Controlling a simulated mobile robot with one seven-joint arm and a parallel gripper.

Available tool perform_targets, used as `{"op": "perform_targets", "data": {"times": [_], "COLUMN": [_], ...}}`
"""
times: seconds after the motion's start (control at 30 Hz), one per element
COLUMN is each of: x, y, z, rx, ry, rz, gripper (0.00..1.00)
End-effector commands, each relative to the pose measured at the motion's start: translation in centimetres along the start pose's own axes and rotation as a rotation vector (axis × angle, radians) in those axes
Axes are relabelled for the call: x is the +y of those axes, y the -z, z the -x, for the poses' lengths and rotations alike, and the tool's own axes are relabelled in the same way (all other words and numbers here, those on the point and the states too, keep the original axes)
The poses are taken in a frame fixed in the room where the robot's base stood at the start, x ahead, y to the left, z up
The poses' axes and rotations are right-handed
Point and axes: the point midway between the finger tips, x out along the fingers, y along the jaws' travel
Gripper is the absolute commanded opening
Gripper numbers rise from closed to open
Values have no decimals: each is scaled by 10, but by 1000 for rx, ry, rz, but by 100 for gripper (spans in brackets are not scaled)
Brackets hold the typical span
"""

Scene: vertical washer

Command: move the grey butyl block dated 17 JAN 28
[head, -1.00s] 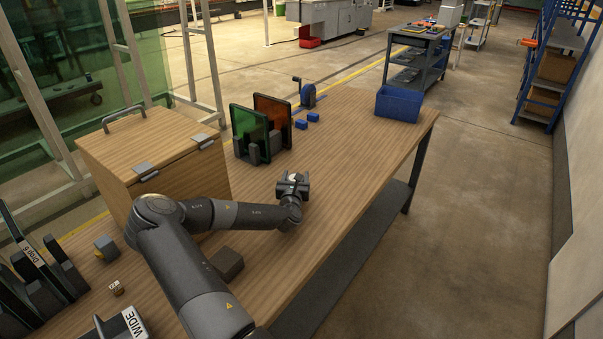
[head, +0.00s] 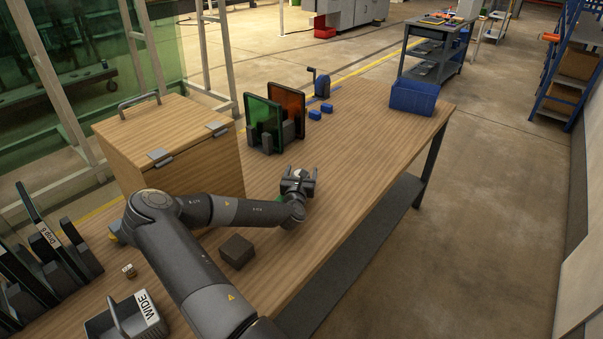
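A dark grey-brown block (head: 237,251) lies on the wooden bench, just right of my arm. No date can be read on it, so I cannot tell whether it is the butyl block dated 17 JAN 28. My gripper (head: 299,178) is above the bench, farther along and to the right of that block, apart from it. Its fingers point away from me. A small pale patch shows at the fingers; I cannot tell whether it is a held thing or part of the gripper.
A wooden box (head: 165,150) with a handle stands left of my arm. Green (head: 263,125) and orange (head: 291,103) panels stand beyond the gripper. A blue bin (head: 414,98) sits at the far end. A grey tray marked WIDE (head: 125,318) and dark racks (head: 45,265) are near left. The right-middle bench is clear.

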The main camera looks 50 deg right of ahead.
Motion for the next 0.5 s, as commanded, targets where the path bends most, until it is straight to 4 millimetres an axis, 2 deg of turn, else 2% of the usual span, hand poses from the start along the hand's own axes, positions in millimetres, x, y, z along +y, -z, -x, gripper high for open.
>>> {"op": "perform_targets", "data": {"times": [0.1,0.37,0.5], "x": [0,0,0], "y": [0,0,0], "z": [0,1,14], "rx": [0,0,0], "ry": [0,0,0], "rz": [0,0,0], "gripper": [83,83,83]}}
